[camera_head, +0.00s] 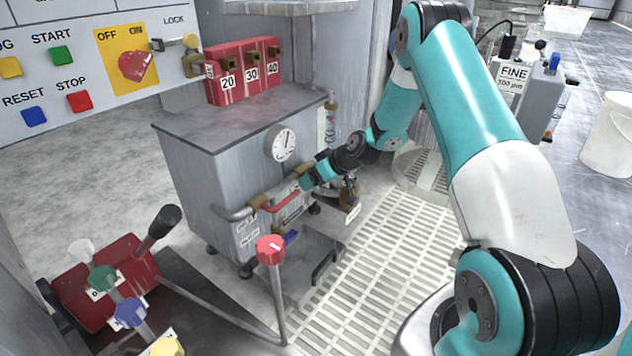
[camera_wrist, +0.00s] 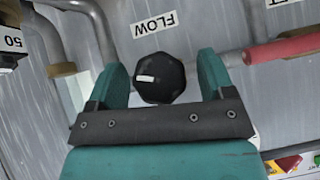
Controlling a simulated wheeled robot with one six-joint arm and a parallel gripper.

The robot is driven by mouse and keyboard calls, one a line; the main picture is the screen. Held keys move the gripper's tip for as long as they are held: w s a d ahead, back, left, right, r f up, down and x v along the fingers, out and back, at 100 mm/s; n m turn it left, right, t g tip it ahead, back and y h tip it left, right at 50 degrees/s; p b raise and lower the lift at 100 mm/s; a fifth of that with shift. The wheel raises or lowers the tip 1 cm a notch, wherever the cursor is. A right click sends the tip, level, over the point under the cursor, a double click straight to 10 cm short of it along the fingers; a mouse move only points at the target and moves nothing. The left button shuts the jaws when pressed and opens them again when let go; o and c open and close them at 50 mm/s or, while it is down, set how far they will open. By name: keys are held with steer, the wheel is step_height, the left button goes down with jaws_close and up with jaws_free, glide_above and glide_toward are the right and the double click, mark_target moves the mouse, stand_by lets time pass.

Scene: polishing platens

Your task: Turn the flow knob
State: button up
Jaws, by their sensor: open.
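The flow knob (camera_wrist: 159,78) is a black, many-sided knob with a white mark that points left in the wrist view. A FLOW label (camera_wrist: 153,25), upside down there, sits just above it. My gripper (camera_wrist: 162,68) is open, with one teal finger on each side of the knob in that view. A gap shows on both sides, so neither finger seems to touch it. In the head view my gripper (camera_head: 310,180) is at the front of the grey cabinet (camera_head: 195,180); the knob is hidden there.
A red-sleeved handle (camera_wrist: 285,47) is right of the knob in the wrist view. Pipes run close by. The cabinet carries a gauge (camera_head: 282,143) and red numbered blocks (camera_head: 243,70). A red-topped lever (camera_head: 270,250) stands in front, beside open floor grating (camera_head: 365,260).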

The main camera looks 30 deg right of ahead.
steer(key=shift+c, duration=0.3)
steer(key=c, duration=0.9)
steer(key=shift+o, duration=0.2)
steer(key=shift+p, duration=0.35)
steer(key=m+y+p, duration=0.1)
steer(key=y+p, duration=0.1)
steer(key=shift+d+r+g+p, duration=0.1)
steer(key=shift+g+p, duration=0.2)
steer(key=shift+p, duration=0.05)
steer(key=shift+m+g+y+p, duration=0.3)
steer(key=shift+m+y+p, duration=0.5)
steer(key=shift+y, duration=0.6)
steer(key=o, duration=0.9)
